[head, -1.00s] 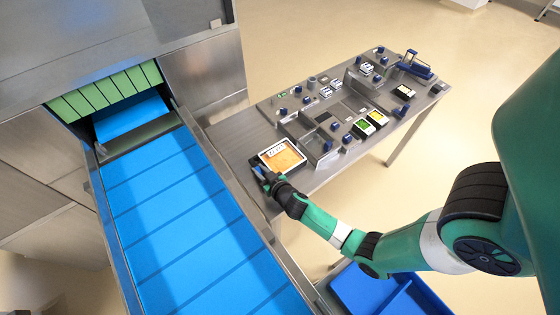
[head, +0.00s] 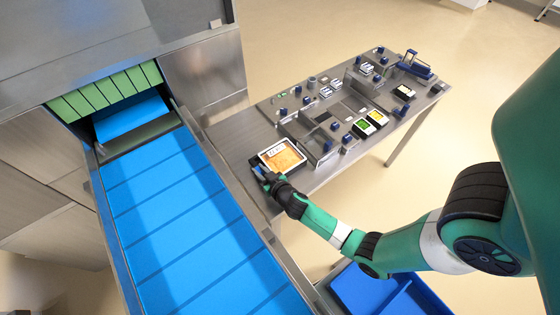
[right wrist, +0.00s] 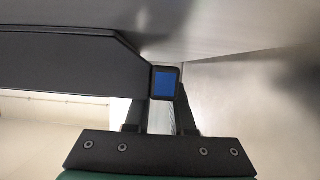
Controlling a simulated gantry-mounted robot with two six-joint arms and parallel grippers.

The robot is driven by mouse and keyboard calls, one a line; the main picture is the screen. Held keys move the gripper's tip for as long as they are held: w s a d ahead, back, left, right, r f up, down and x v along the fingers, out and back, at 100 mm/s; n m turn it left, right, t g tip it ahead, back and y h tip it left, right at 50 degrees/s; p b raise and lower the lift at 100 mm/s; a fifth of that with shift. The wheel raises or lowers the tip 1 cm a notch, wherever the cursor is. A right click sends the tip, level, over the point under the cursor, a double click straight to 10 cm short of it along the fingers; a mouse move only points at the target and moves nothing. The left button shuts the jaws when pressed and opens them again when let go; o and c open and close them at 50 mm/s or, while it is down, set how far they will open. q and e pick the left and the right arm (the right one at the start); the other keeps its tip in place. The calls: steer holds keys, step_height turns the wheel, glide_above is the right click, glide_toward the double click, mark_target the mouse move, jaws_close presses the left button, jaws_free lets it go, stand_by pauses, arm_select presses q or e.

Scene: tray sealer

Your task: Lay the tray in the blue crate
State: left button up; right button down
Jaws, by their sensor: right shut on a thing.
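The tray (head: 283,157) has a dark rim, orange contents and a white label, and lies at the near left part of the steel table. My right gripper (head: 262,173) is at the tray's near left edge, shut on it. In the right wrist view the gripper fingers (right wrist: 163,112) close around a dark edge with a small blue patch, and a dark tray side spans the left. The blue crate (head: 375,292) shows at the bottom of the head view, partly hidden by my right arm. My left gripper is not in view.
A blue conveyor (head: 180,210) with metal side rails runs along the left, coming out of a steel machine. The steel table (head: 240,135) holds several small fixtures and two other trays (head: 366,125) farther right. Open floor lies beyond the table.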

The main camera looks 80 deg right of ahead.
steer(key=shift+r, duration=0.1)
stand_by(0.3)
step_height(320, 180, up, 18)
steer(key=p, duration=0.9)
